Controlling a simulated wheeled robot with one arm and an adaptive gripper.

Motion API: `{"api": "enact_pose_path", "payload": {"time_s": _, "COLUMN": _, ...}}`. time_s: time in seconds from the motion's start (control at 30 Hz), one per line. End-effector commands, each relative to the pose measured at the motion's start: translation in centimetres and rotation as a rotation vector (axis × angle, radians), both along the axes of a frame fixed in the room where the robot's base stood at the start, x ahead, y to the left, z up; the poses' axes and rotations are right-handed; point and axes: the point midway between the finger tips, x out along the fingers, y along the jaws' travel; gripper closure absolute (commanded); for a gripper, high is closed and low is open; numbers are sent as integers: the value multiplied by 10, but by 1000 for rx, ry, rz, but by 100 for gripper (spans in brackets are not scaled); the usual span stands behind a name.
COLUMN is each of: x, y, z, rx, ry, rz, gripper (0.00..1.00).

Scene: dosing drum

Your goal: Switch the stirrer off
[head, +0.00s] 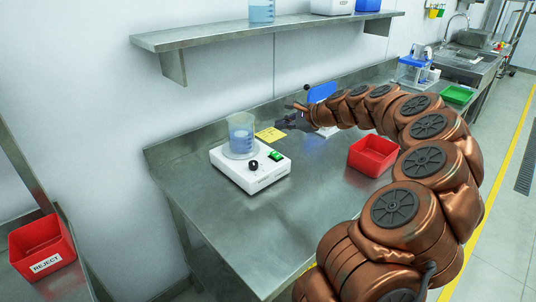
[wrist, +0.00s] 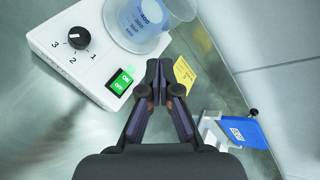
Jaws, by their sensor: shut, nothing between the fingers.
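The white stirrer (head: 262,177) stands on the steel bench with a beaker of blue liquid (head: 241,136) on top. On its front are a black knob (head: 253,165) and a green rocker switch (head: 276,155).
A yellow note (head: 270,135) lies behind the stirrer. A blue panel on a stand (head: 322,92) is near my gripper; it also shows in the wrist view (wrist: 237,132). A red tray (head: 373,155) sits to the right. A shelf (head: 265,32) hangs above the bench.

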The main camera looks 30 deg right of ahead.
Motion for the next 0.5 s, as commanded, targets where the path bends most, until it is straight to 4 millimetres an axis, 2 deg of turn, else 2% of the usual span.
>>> {"api": "enact_pose_path", "payload": {"time_s": 0.5, "x": 1, "y": 0, "z": -5, "rx": 1, "ry": 1, "rz": 1, "gripper": 100}}
